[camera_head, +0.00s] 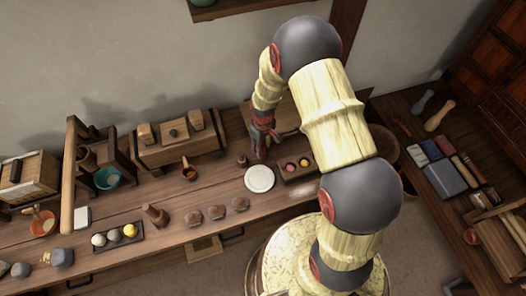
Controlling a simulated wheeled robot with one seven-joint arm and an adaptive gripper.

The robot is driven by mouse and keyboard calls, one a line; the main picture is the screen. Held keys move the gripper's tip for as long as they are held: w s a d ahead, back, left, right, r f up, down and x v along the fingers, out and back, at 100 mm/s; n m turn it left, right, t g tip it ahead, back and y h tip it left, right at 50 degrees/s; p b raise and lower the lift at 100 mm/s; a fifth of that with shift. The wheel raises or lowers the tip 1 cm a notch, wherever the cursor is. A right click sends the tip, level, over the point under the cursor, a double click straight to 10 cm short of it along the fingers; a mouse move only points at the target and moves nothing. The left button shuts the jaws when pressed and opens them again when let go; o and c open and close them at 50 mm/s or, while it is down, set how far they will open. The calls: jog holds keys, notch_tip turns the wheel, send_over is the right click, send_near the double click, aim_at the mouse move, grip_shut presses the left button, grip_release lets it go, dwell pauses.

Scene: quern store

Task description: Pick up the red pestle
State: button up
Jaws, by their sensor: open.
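My gripper (262,152) points down over the back of the long wooden bench, just behind a white round plate (259,178). It is small and dark red in this view, and its open fingers are hard to make out. No clear red pestle stands out. A slim reddish rod (402,127) lies on the right-hand table, far from my gripper. Beside it lie a blue-grey pestle shape (422,101) and a tan one (440,115). My arm hides part of the bench and the table edge.
A small dark tray (298,177) with coloured balls sits right of the plate. A wooden chest (178,144), a brown cup (189,171) and several brown lumps stand to the left. An orange bowl (40,223) is at far left. A wooden post (69,180) rises there.

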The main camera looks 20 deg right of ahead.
jog(key=shift+c, duration=0.6)
grip_shut()
